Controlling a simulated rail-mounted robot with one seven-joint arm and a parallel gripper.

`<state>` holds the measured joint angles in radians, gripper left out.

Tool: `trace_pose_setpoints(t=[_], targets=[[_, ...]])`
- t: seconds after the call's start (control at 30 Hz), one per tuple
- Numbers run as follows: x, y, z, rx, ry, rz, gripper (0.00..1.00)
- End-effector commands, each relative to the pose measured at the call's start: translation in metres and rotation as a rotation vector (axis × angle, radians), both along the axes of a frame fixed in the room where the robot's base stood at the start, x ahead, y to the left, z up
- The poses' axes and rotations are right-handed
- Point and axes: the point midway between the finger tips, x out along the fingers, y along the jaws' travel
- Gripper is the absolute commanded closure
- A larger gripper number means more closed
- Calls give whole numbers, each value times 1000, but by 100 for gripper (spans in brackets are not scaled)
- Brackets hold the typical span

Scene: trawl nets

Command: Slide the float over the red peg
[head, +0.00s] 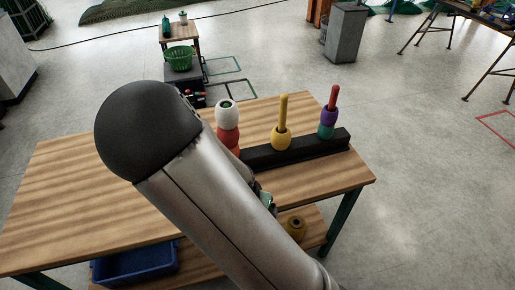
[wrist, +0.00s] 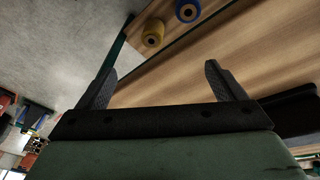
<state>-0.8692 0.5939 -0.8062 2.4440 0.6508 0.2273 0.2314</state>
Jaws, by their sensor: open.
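The red peg (head: 334,93) stands at the right end of a black rack (head: 295,151) on the table. A purple float (head: 329,115) and a teal float (head: 325,131) are around it; its upper part is bare. A yellow float (head: 296,226) lies on the lower shelf in the head view. The wrist view shows a yellow float (wrist: 152,33) and a blue float (wrist: 187,10) on wood at the top. Which float is meant cannot be told. My gripper (wrist: 162,82) is open and empty, with both floats beyond its fingers; my arm hides most of it in the head view.
The yellow peg (head: 283,110) carries a yellow float (head: 281,138). The left stack has a white float (head: 227,112) above red ones. A blue bin (head: 135,264) sits under the wooden table (head: 70,190). The left tabletop is clear.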

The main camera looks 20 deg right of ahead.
Motion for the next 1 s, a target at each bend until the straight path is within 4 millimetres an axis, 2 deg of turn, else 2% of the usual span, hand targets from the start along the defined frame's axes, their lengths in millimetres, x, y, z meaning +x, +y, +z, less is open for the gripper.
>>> trace_pose_setpoints(t=[0.07,0.2,0.3,0.4,0.5,0.67,1.0], targets=[[19,-20,5,-152,-95,-32,10],[59,-44,40,-388,-334,-58,10],[84,-47,75,-506,-501,-52,10],[99,-44,102,-573,-620,-42,10],[106,-41,115,-602,-678,-38,10],[113,-49,113,-607,-688,-40,10],[148,-93,90,-607,-684,-43,10]])
